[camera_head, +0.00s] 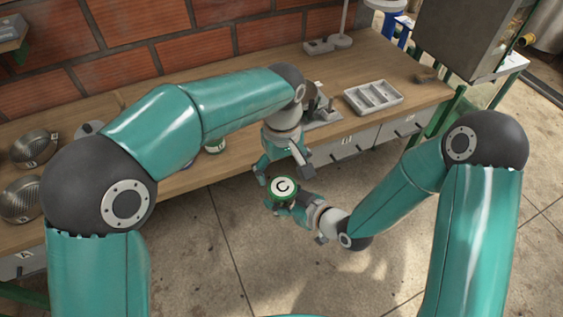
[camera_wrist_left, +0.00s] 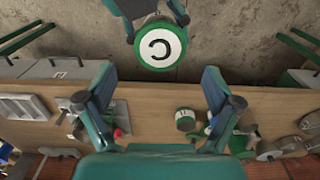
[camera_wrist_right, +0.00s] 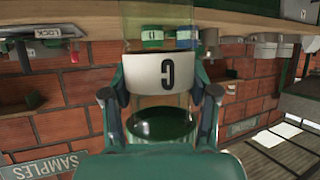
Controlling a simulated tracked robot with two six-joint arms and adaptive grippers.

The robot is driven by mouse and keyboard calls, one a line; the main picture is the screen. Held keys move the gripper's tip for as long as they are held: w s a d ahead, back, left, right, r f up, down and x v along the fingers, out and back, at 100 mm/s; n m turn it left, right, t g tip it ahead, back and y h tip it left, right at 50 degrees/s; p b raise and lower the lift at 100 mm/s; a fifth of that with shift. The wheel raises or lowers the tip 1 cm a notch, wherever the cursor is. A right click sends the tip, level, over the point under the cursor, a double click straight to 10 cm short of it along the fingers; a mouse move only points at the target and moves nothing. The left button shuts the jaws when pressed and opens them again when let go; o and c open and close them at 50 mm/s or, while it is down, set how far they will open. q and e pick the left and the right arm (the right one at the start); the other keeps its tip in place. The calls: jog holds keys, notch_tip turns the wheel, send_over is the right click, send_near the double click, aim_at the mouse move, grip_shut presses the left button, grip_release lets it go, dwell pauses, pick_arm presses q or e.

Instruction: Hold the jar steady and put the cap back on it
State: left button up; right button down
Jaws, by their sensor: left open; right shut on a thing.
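A jar (camera_wrist_right: 165,72) with a white band lettered C stands out in the right wrist view. My right gripper (camera_wrist_right: 160,95) is shut on it, fingers on both sides. A white disc with a green rim and a C, looking like the cap (camera_head: 283,187), tops it in the head view; I cannot tell whether it is seated. It also shows in the left wrist view (camera_wrist_left: 161,43). A dark green round part (camera_wrist_right: 160,124) shows at the jar's lower end in the right wrist view. My left gripper (camera_head: 285,170) is open and empty, just above and behind the cap, apart from it.
The wooden bench (camera_head: 240,95) runs along the brick wall behind the grippers. It carries a grey divided tray (camera_head: 373,96), another green-capped jar (camera_head: 216,146) and metal bowls (camera_head: 34,148). The jar is held over open floor (camera_head: 225,240) in front of the bench.

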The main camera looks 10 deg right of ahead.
aim_at(283, 186)
pick_arm(q)
notch_tip(283, 186, down, 6)
jog(key=shift+r, duration=0.1)
dwell(0.4)
jog(key=c, duration=1.2)
jog(key=m, duration=0.6)
jog(key=shift+m, duration=0.3)
jog(key=o, duration=1.3)
jog(key=shift+c, duration=0.2)
